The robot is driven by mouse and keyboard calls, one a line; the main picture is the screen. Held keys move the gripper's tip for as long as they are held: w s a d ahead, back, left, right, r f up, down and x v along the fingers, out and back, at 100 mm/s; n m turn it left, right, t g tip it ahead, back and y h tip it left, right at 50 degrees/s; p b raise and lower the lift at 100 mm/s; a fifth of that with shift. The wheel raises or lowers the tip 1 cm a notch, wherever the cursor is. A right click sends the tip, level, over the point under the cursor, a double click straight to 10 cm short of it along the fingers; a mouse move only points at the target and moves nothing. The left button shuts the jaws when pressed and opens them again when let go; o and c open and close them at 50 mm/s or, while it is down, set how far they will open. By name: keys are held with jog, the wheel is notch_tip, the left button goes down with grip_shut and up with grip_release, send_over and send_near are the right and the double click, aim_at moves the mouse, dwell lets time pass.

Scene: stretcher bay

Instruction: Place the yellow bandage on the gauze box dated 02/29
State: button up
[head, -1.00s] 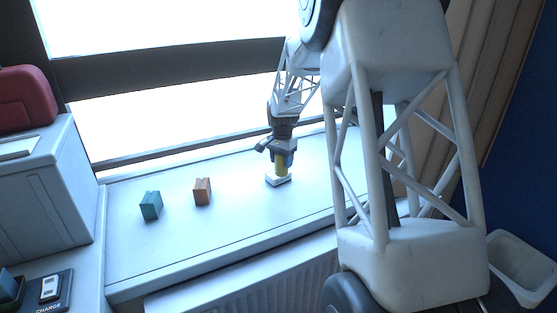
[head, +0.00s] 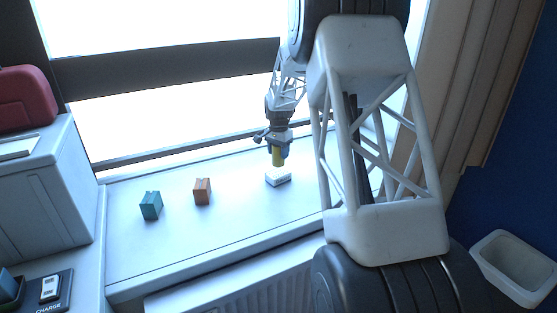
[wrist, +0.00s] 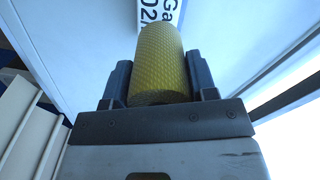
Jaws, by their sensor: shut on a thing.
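The yellow bandage (head: 278,158) is an upright roll held in my gripper (head: 278,150). It also fills the middle of the wrist view (wrist: 160,60), with a dark finger of my gripper (wrist: 159,82) on each side. The white gauze box (head: 278,179) lies on the sill below the bandage. The bandage looks slightly above the box; whether they touch is hard to tell. In the wrist view, the box's label (wrist: 160,10) shows "Ga" and "02" beyond the bandage; the rest of the date is hidden.
A teal box (head: 151,205) and an orange box (head: 202,191) stand to the left on the white sill (head: 235,215). The window is behind. A grey case with a red bag (head: 25,98) is at far left, and a white bin (head: 510,265) at lower right.

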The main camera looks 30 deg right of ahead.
aim_at(278, 159)
jog(key=shift+f, duration=1.75)
jog(key=shift+f, duration=0.1)
jog(key=o, duration=1)
notch_tip(278, 159, up, 12)
jog(key=shift+r, duration=0.1)
